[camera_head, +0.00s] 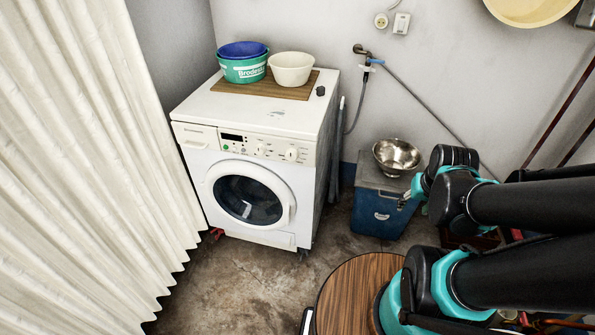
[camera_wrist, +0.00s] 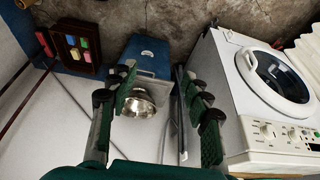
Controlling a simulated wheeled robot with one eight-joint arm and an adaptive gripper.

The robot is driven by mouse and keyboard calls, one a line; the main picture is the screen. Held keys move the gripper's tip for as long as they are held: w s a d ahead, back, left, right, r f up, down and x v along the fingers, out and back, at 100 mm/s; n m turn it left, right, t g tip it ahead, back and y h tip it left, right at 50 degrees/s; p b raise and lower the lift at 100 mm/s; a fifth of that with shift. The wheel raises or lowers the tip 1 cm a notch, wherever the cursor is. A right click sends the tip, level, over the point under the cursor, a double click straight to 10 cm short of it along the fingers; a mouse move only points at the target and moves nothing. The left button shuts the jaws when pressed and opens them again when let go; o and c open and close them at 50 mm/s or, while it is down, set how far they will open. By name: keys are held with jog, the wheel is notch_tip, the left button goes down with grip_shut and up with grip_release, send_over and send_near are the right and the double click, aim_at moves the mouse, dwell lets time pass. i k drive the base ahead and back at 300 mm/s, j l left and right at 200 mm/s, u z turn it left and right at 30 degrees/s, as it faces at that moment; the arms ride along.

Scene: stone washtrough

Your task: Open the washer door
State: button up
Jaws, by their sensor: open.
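The white washer (camera_head: 290,130) stands at the back, between the curtain and the blue box. Its round door (camera_head: 283,215), a white ring around dark glass, looks shut against the front. The door (camera_wrist: 241,62) also shows at the right of the wrist view, where the washer is turned upside down. My gripper (camera_head: 410,193) is well to the right of the door in the head view, near the metal bowl. In the wrist view my gripper (camera_wrist: 158,82) has its two fingers spread with nothing between them. The door is outside the fingers, apart from them.
A metal bowl (camera_head: 396,155) sits on a blue box (camera_head: 378,215) right of the washer. Tubs (camera_head: 242,68) and a white basin (camera_head: 291,68) stand on top of the washer. A pale curtain (camera_head: 85,170) hangs at left. Floor (camera_head: 255,275) before the washer is clear.

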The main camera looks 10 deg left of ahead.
aim_at(248, 197)
jog(key=k+j, duration=0.55)
jog(key=k, duration=0.2)
